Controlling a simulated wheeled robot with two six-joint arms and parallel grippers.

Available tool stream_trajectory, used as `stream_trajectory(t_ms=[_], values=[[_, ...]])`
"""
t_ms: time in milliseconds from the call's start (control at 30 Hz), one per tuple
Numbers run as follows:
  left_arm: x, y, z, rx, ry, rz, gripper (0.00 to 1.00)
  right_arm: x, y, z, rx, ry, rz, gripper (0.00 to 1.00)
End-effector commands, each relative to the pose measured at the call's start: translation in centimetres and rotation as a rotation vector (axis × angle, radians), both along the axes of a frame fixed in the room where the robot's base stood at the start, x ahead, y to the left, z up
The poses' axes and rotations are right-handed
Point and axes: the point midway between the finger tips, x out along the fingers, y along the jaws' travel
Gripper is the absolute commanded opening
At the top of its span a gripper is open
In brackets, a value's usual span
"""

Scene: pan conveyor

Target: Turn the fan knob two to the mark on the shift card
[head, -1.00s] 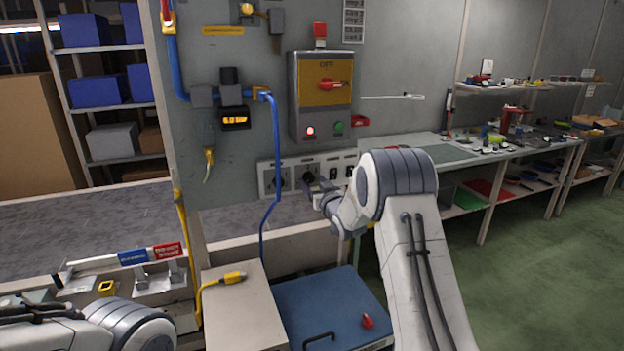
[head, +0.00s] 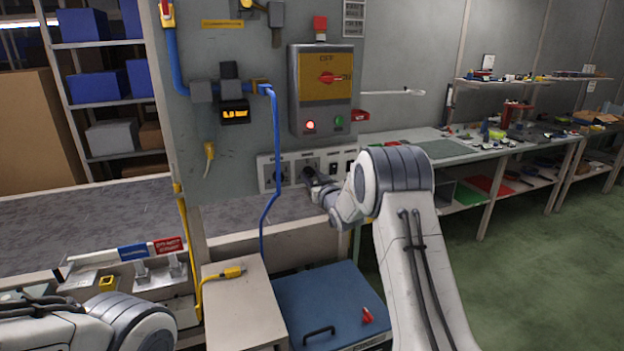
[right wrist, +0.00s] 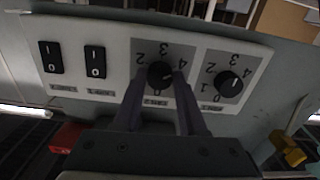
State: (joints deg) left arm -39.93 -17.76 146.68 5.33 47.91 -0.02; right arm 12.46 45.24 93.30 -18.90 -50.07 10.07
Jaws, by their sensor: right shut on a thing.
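The white knob panel (head: 325,157) is on the wall below the grey control box. My right gripper (head: 312,177) is at its right-hand knob, mostly hiding it. The right wrist view shows the panel upside down. There my right gripper (right wrist: 163,85) has its fingers on both sides of a black knob (right wrist: 160,74), shut on it. Its dial numbers show around it; its small label is blurred, and its exact pointer setting is hard to tell. The other black knob (right wrist: 229,83) is free. A white printed card (head: 354,18) hangs at the top; its text is unreadable. My left gripper is out of view.
Two black rocker switches (right wrist: 72,60) sit beside the knobs. The control box (head: 322,92) is above. A blue case (head: 325,300) and a beige box (head: 238,310) stand below.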

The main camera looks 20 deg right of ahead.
Motion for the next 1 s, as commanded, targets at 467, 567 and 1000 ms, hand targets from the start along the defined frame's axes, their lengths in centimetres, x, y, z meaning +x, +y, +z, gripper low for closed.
stream_trajectory(t_ms=[467, 567, 1000], values=[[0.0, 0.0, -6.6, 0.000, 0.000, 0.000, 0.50, 0.0, 0.0, -0.6, -0.356, -0.017, 0.000, 0.00], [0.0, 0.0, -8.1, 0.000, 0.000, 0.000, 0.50, 0.0, -0.1, -0.6, -0.450, -0.020, 0.000, 0.00], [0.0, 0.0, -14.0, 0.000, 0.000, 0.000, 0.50, 0.0, -0.1, -0.5, -0.869, -0.033, -0.001, 0.00]])
